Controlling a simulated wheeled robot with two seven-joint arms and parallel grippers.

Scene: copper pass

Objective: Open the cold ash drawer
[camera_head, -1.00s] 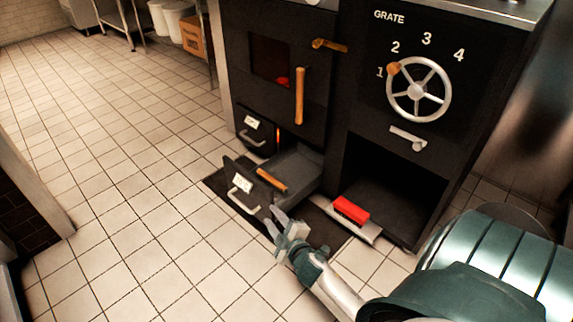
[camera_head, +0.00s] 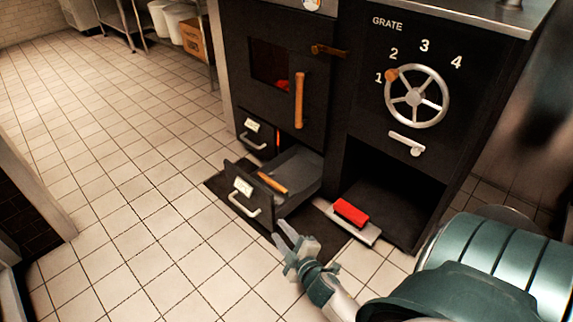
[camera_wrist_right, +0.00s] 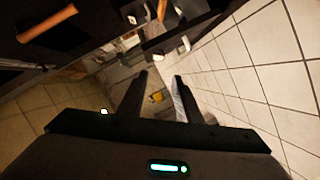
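Two labelled ash drawers sit low on the left of the black stove in the head view. The lower drawer (camera_head: 241,186) is pulled well out, with a silver handle (camera_head: 244,205) on its front and a wooden-handled tool (camera_head: 272,183) inside. The upper drawer (camera_head: 254,126) has a similar handle and looks pushed in, beside an orange glow. The label words are too small to read. My right gripper (camera_head: 281,231) is open and empty, low in front of the lower drawer, to the right of its handle and apart from it. My left gripper is out of view.
A red block on a metal plate (camera_head: 350,212) lies at the mouth of an open bay to the right. Above it are a grate wheel (camera_head: 416,97) and a silver lever (camera_head: 406,143). A dark mat (camera_head: 311,235) lies under the drawer. The tiled floor at left is clear.

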